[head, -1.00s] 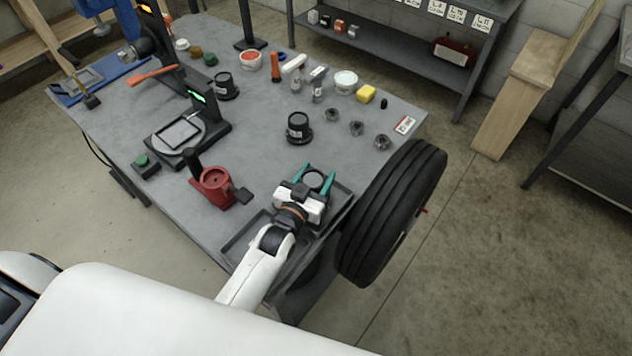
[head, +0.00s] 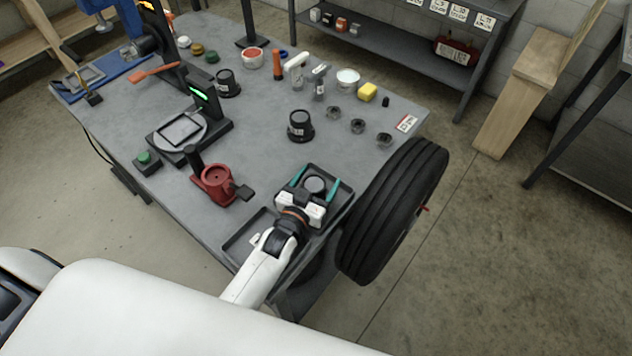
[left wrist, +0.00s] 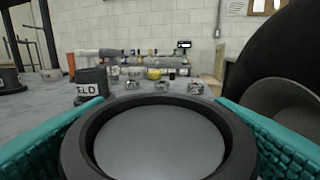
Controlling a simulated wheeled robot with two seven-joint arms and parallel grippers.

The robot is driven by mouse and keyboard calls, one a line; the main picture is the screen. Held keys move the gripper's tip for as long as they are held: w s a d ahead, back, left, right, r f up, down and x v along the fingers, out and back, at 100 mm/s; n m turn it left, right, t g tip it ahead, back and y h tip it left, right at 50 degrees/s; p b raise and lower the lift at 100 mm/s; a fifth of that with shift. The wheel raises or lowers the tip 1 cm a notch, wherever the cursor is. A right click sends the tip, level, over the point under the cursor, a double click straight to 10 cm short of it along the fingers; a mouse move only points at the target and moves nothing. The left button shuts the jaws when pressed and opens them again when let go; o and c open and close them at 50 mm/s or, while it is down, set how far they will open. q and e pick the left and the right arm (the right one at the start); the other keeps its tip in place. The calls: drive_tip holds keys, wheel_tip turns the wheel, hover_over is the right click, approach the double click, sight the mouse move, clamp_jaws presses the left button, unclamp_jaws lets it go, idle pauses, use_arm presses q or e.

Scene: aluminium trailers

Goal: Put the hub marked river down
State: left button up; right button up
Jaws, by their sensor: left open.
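A dark round hub (head: 315,185) sits in the far compartment of the black tray (head: 346,199) at the table's near right corner. My left gripper (head: 316,177) is open, its teal fingers on either side of the hub. In the left wrist view the hub (left wrist: 160,143) fills the foreground between the fingers, with its wide rim and grey top showing. Its marking is hidden from both views. Another black hub (head: 300,126) stands on the table beyond; its label ends in "LD" in the left wrist view (left wrist: 91,84). A third dark hub (head: 227,84) stands farther back. My right gripper is out of view.
The tray's near compartment (head: 238,243) looks empty. A red fixture (head: 216,184) stands left of the gripper. A large black tyre (head: 394,212) is close on the right.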

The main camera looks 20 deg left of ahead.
use_arm(q)
drive_tip(key=shift+s+r, duration=0.1)
drive_tip(key=s, duration=0.3)
drive_tip(key=s+a+b, duration=0.1)
drive_tip(key=s, duration=0.6)
drive_tip(key=shift+s+a+r+b, duration=0.15)
drive_tip(key=shift+s+r+b, duration=0.05)
drive_tip(key=shift+s+b, duration=0.1)
drive_tip(key=shift+s+a+r, duration=0.1)
drive_tip(key=shift+s, duration=0.5)
